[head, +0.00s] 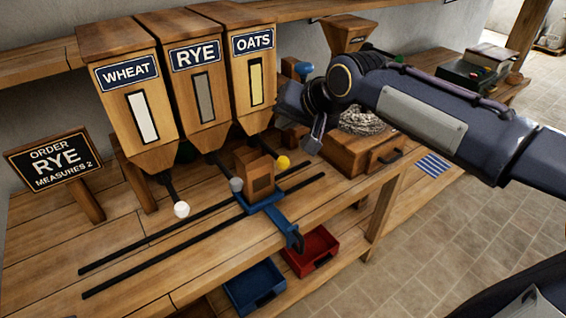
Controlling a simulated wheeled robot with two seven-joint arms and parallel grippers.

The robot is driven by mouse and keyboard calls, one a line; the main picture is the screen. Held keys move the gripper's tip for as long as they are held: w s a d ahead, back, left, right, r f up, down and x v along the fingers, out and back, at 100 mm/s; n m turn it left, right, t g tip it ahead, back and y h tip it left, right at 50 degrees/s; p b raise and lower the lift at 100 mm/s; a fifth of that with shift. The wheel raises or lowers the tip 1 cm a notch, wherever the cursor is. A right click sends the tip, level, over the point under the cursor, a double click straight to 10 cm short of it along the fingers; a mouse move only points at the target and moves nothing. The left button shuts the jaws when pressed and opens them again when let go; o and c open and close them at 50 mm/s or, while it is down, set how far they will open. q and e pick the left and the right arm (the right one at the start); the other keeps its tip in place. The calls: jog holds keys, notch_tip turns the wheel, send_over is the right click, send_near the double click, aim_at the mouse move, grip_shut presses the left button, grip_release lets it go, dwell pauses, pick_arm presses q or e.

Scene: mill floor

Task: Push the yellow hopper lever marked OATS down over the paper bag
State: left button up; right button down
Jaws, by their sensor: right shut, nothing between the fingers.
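The OATS hopper (252,75) is the rightmost of three wooden hoppers. Its lever ends in a yellow knob (283,162), low beneath the hopper. A brown paper bag (260,180) stands upright on a blue carriage (268,200), left of the yellow knob and nearest the grey knob (236,185) of the RYE hopper (198,80). My right gripper (316,143) is shut and empty, above and to the right of the yellow knob, apart from it. My left gripper is out of view.
The WHEAT hopper (135,100) has a white knob (181,209). An order board (55,160) reads RYE, measures 2. Two dark rails (150,238) run along the bench. A wooden grinder (365,150) stands at right. Blue (255,288) and red (311,252) trays sit below.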

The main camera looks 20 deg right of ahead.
aim_at(286, 162)
notch_tip(286, 162, down, 6)
jog(key=b, duration=0.4)
dwell(1.8)
jog(key=shift+f+b, duration=0.4)
